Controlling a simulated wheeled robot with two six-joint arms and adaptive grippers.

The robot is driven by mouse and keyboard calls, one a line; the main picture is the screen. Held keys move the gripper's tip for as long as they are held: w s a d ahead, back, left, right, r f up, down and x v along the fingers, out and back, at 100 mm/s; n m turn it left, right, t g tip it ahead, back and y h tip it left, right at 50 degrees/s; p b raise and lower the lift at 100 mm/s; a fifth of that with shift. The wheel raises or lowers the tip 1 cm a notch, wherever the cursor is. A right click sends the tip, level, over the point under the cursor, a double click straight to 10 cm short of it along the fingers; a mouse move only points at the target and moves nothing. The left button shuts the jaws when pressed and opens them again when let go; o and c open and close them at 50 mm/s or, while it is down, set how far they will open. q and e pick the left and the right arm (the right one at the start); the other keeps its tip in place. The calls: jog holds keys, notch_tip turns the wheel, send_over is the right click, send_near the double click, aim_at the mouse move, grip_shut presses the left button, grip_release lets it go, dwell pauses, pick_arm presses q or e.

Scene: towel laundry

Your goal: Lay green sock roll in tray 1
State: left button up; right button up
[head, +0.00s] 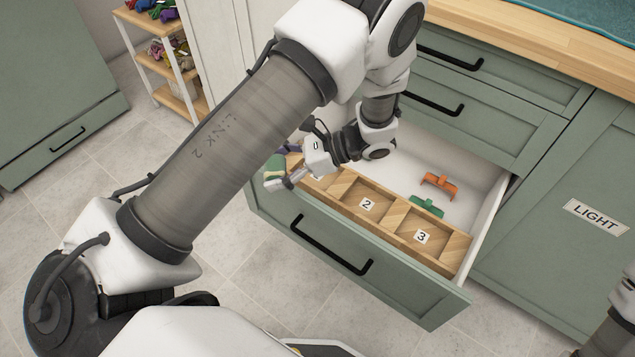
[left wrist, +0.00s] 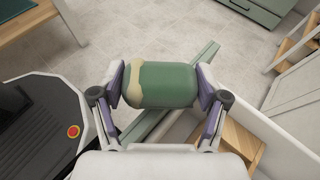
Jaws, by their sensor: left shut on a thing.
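The green sock roll (left wrist: 165,86) with a cream band is held between the two fingers of my left gripper (left wrist: 160,88) in the left wrist view. In the head view, the roll (head: 275,164) shows partly behind my left gripper (head: 284,180), over the left end of the open drawer's front edge. The wooden divided tray (head: 386,214) sits along the drawer front. Its compartments labelled 2 and 3 show clearly. The compartment at the left end is mostly hidden by my gripper and wrist, and no label 1 is visible. My right gripper is not in view.
The open drawer (head: 345,262) has a black handle. An orange clip-like piece (head: 439,184) and a green one (head: 427,206) stand behind the tray. A cabinet door labelled LIGHT (head: 594,215) is at right. A shelf rack (head: 160,50) stands at back left.

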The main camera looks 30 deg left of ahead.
pick_arm(q)
jog(key=w+a+f+m+t+y+b, duration=0.1)
jog(key=w+a+m+t+y+b, duration=0.1)
jog(key=w+m+t+b, duration=0.45)
jog(key=m+t, duration=0.2)
jog(key=t, duration=0.1)
send_over(300, 161)
jog(key=d, duration=0.3)
jog(key=f, duration=0.1)
jog(key=shift+y, duration=0.3)
notch_tip(300, 161, down, 9)
jog(key=b, duration=0.3)
jog(key=shift+f, duration=0.1)
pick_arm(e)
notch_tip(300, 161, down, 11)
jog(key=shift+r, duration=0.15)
pick_arm(q)
jog(key=shift+f+n, duration=0.25)
jog(key=shift+f, duration=0.35)
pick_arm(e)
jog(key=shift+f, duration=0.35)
pick_arm(q)
jog(key=shift+s, duration=0.1)
jog(key=o, duration=1)
jog(key=shift+f, duration=0.1)
